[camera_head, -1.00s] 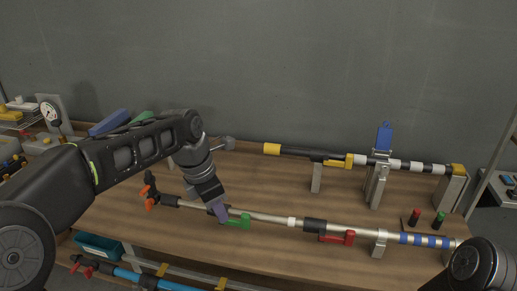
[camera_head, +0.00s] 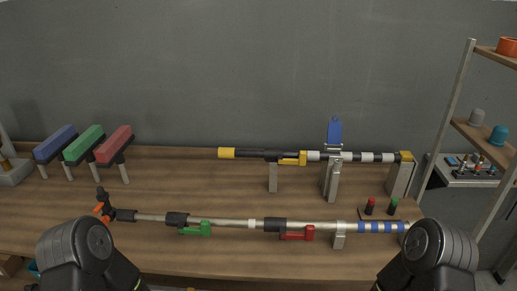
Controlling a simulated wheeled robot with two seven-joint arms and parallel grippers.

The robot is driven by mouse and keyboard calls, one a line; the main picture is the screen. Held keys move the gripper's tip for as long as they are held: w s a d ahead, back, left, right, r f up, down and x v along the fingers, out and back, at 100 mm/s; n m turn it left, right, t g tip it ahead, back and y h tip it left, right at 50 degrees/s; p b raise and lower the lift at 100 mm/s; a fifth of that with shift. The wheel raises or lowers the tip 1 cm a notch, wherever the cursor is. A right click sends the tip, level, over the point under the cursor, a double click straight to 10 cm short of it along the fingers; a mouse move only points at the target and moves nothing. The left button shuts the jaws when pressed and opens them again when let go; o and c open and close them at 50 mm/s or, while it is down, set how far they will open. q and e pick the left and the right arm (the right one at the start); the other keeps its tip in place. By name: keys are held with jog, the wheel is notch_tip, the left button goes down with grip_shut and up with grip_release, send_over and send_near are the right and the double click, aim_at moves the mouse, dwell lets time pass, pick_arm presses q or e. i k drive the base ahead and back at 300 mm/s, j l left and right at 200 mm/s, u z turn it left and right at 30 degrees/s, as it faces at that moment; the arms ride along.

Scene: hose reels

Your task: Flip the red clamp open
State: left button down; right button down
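The red clamp (camera_head: 297,234) sits on the long silver pole (camera_head: 232,222) across the front of the table, right of the pole's middle. Its red lever lies along the pole beside a black collar (camera_head: 275,225). A green clamp (camera_head: 197,229) sits on the same pole further left, its lever also lying along the pole. Parts of my two arms show at the bottom left and bottom right. Neither gripper is in view, and both clamps are clear of my arms.
A second pole (camera_head: 357,157) with a yellow clamp and an upright blue lever (camera_head: 335,131) stands behind on metal posts. Blue, green and red blocks (camera_head: 114,144) stand at the left. Red and green buttons (camera_head: 371,203) are at the right, near a shelf rack (camera_head: 455,115).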

aim_at(309, 230)
jog(key=l+u, duration=0.2)
jog(key=u, duration=0.2)
jog(key=l+u, duration=0.2)
jog(key=u, duration=0.15)
jog(key=l+u, duration=0.15)
jog(key=u, duration=0.25)
